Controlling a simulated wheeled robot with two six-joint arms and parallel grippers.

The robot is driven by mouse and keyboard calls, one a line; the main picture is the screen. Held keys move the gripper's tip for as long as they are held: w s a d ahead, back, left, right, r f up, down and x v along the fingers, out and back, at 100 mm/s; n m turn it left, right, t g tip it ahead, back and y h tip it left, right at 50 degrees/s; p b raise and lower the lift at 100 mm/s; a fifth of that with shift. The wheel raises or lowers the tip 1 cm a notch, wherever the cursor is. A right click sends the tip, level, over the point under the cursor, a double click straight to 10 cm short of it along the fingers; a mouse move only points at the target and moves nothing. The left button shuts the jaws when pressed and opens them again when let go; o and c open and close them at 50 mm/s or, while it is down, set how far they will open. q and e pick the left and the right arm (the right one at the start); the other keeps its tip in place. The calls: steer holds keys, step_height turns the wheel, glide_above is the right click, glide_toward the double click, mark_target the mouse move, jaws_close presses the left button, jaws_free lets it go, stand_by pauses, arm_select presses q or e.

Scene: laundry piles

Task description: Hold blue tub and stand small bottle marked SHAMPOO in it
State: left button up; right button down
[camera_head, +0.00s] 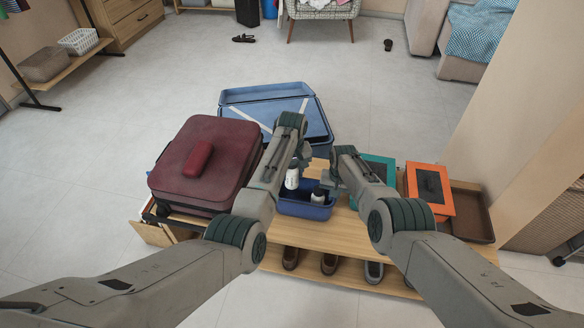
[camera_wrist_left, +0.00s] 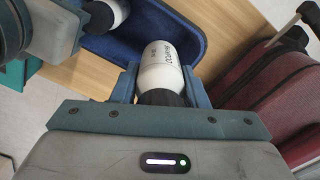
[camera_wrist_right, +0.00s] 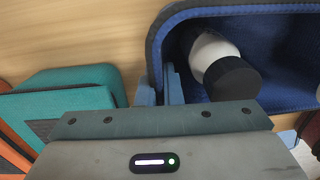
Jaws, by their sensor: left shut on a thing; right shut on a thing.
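The blue tub (camera_head: 303,211) stands on the wooden bench. My right gripper (camera_head: 326,182) is shut on its wall, and the rim (camera_wrist_right: 155,50) shows between the fingers in the right wrist view. My left gripper (camera_head: 294,164) is shut on a small white bottle (camera_head: 292,178) with a dark cap, above the tub's left part. In the left wrist view that bottle (camera_wrist_left: 160,66) has upside-down dark lettering, too small to read surely. A second white bottle with a black cap (camera_wrist_right: 210,48) is inside the tub, tilted; it also shows in the head view (camera_head: 318,194).
A closed dark red suitcase (camera_head: 212,150) stands left of the tub, and an open blue suitcase (camera_head: 270,102) lies behind. A teal box (camera_head: 379,168), an orange box (camera_head: 430,190) and a brown tray (camera_head: 470,208) are to the right. Shoes (camera_head: 329,264) sit below the bench (camera_head: 330,238).

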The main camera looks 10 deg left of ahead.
arm_select(q)
steer(key=shift+f, duration=4.9)
steer(key=o, duration=1.1)
steer(key=shift+r, duration=4.5)
arm_select(e)
steer(key=c, duration=1.5)
jaws_free()
